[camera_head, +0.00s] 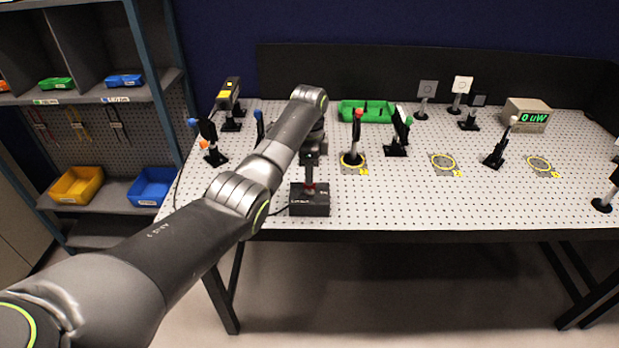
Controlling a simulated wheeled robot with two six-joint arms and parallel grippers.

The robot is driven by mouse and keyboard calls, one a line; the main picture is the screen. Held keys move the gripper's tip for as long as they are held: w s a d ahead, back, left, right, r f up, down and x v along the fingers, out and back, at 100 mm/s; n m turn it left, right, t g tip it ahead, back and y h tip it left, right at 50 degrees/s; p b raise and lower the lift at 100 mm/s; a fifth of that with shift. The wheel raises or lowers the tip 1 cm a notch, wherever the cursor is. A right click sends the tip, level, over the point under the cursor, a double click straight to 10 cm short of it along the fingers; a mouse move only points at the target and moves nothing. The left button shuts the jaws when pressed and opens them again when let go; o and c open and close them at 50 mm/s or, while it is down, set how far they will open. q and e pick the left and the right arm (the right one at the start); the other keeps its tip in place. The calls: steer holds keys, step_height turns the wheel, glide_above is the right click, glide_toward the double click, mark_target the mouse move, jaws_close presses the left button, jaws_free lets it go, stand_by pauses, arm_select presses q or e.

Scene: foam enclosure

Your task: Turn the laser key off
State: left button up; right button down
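The black laser control box (309,207) stands near the front edge of the perforated table, left of the middle. A small red part, seemingly the key (309,188), shows on its top. My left gripper (309,184) points down right above the box, its tips at the red part. Its fingers appear as one narrow dark column, so I cannot tell if they are shut on the key. The key's angle is too small to read. A black laser head with a yellow label (229,90) stands at the back left. My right gripper is not in view.
A power meter (527,115) at the back right reads 0 uW. Post-mounted optics stand around the table, one (353,150) just right of my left gripper. A green tray (366,111) lies behind.

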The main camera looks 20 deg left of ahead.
mark_target(310, 187)
arm_select(q)
steer(key=shift+f, duration=1.75)
jaws_close()
